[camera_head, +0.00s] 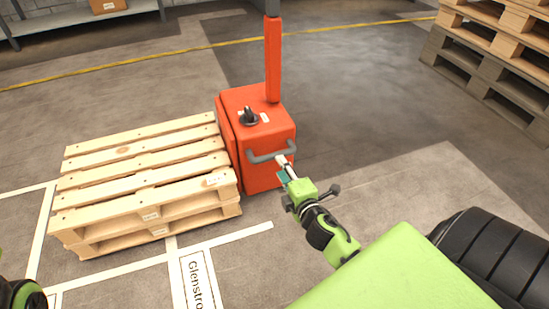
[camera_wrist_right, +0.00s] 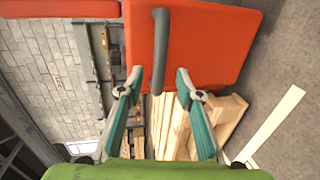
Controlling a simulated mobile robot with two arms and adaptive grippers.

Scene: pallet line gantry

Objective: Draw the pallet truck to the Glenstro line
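The orange pallet truck (camera_head: 262,115) stands mid-view with an upright mast and a grey bar handle (camera_head: 271,155) on its near face. It stands at the right end of a stacked wooden pallet load (camera_head: 145,185). My right gripper (camera_head: 284,166) is at the handle's right part. In the right wrist view the grey handle (camera_wrist_right: 160,45) runs down between my two spread fingers, with a gap visible on both sides. The floor label reading Glenstro (camera_head: 203,285) lies beside white lines in front of the pallets. My left gripper is out of view; only part of my left arm shows bottom left.
Stacked pallets (camera_head: 490,65) stand at the upper right. A grey shelf (camera_head: 80,18) with a cardboard box (camera_head: 107,5) is at the upper left. A yellow floor line (camera_head: 130,63) crosses behind the truck. Bare floor lies right of the truck.

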